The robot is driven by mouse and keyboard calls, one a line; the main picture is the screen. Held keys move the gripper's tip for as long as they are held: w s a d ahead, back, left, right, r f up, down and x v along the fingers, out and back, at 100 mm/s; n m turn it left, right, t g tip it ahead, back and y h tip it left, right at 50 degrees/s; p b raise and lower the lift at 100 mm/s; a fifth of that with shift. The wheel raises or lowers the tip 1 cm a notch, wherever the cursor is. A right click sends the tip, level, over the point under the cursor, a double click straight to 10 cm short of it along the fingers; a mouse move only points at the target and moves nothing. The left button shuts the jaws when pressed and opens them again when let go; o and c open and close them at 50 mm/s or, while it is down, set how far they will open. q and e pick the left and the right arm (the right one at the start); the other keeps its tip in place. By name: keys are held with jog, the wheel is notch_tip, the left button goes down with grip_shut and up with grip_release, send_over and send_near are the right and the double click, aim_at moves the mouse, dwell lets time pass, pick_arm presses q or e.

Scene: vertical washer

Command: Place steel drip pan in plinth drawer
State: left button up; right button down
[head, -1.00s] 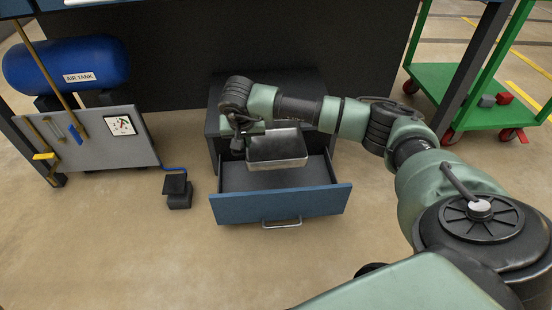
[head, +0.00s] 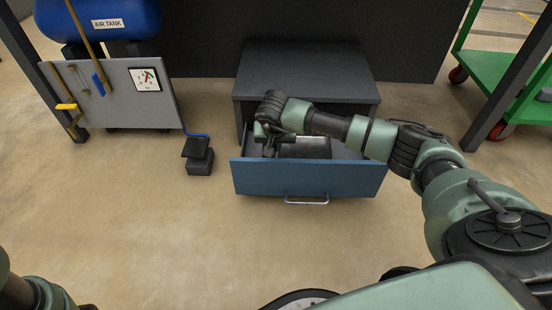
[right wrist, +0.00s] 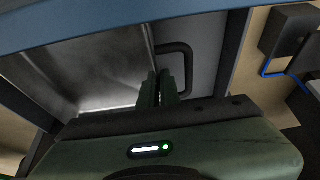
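The steel drip pan (head: 307,147) is a grey metal tray inside the open plinth drawer (head: 308,180), partly hidden behind the blue drawer front and my arm. I cannot tell whether it rests on the drawer floor. In the right wrist view the pan (right wrist: 95,65) fills the left, with a dark loop handle (right wrist: 187,62) on its side. My right gripper (head: 270,147) is at the pan's left end. Its fingers (right wrist: 164,88) are close together at the handle and look shut on it. My left gripper is out of view; only part of that arm shows at lower left.
The dark plinth cabinet (head: 305,72) stands behind the drawer. A black pedal (head: 198,155) with a blue cable lies on the floor to the left, near a grey panel (head: 115,98) and the blue air tank (head: 95,18). A green cart (head: 500,75) is at right. The front floor is clear.

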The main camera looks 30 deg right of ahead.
notch_tip(320, 180, down, 4)
jog(key=shift+f+b, duration=0.1)
jog(key=shift+b, duration=1.15)
jog(key=shift+r, duration=0.2)
jog(key=shift+f, duration=0.1)
jog(key=c, duration=1.6)
grip_release()
jog(key=shift+c, duration=0.2)
jog(key=p+v, duration=0.9)
jog(key=v, duration=0.2)
jog(key=shift+s+a+r+p, duration=0.2)
jog(key=shift+r+p, duration=0.15)
jog(key=shift+r, duration=0.2)
